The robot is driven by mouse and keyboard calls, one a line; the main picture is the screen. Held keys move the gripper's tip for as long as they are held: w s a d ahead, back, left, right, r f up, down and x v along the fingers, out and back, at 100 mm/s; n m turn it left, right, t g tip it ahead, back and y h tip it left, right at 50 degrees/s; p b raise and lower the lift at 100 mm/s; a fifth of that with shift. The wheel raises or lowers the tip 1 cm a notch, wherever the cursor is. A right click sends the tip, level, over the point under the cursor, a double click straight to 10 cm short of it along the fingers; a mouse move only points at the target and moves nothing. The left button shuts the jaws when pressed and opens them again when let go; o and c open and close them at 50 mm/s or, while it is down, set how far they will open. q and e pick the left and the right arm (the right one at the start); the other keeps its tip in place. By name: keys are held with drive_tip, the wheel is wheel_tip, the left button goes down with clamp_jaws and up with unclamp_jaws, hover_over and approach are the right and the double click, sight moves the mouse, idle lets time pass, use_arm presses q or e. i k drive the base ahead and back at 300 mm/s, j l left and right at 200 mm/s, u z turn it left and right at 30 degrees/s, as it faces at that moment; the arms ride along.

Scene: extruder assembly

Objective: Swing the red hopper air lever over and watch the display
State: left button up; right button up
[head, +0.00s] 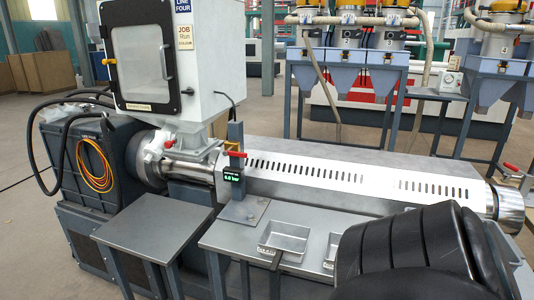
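A small dark display (232,174) with green digits is mounted on a grey upright post in front of the extruder barrel. It seems to read about 6 bar, but the digits are tiny. A red lever (235,154) lies roughly level just above the display, beside a brass-coloured fitting. Another small red handle (170,143) sits on the feed throat under the white hopper housing (180,55). I cannot tell for certain which is the hopper air lever. A black segmented arm of mine fills the lower right, but neither gripper shows.
A grey side table (155,225) and a bench with two shallow metal trays, one here (285,238), stand in front of the extruder. The slotted barrel cover (330,175) runs right. Orange cable (95,165) hangs on the left cabinet. Open floor lies at the left.

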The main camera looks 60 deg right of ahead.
sight(229, 152)
drive_tip(key=l+z, duration=0.1)
drive_tip(key=z, duration=0.75)
drive_tip(key=l+z, duration=0.1)
drive_tip(key=z, duration=0.3)
drive_tip(key=i+z, duration=0.1)
drive_tip(key=z, duration=0.3)
